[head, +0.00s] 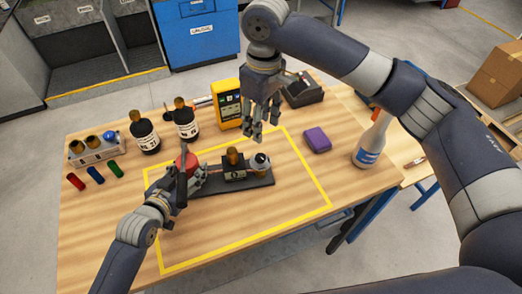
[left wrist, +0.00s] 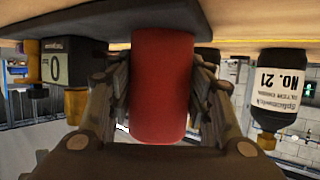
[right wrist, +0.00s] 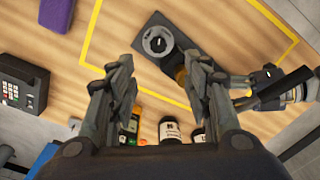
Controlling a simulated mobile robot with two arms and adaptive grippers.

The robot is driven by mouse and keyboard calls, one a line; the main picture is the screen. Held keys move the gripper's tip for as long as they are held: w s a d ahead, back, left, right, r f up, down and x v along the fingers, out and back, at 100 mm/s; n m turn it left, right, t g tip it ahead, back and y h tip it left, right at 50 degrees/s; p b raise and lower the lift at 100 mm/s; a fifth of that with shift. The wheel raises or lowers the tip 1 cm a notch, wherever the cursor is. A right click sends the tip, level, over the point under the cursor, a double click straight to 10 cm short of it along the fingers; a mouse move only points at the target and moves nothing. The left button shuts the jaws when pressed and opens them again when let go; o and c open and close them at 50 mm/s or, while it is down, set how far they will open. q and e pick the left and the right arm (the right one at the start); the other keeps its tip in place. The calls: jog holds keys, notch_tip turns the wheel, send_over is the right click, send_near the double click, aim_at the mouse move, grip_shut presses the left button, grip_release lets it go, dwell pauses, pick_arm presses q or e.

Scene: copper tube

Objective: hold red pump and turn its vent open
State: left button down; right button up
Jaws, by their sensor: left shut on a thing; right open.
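The red pump (head: 188,160) stands at the left end of a dark base plate (head: 225,187) inside the yellow outline. My left gripper (head: 180,178) is shut on it; in the left wrist view the red body (left wrist: 162,85) fills the space between the fingers. A round silver knob with a dark mark, perhaps the vent (head: 260,163), sits at the right end of the plate. It also shows in the right wrist view (right wrist: 157,40). My right gripper (head: 252,130) is open and empty, above the table behind the plate and apart from the knob.
A brass-topped dark part (head: 234,163) stands between pump and knob. Dark bottles (head: 146,136) and a yellow meter (head: 228,104) stand behind. A purple block (head: 317,140) and a white bottle (head: 370,142) stand to the right. The front of the outline is clear.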

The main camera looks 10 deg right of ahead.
aim_at(261, 156)
jog(key=shift+m, duration=0.3)
notch_tip(261, 156, down, 12)
jog(key=shift+r, duration=0.1)
jog(key=shift+c, duration=0.5)
grip_shut()
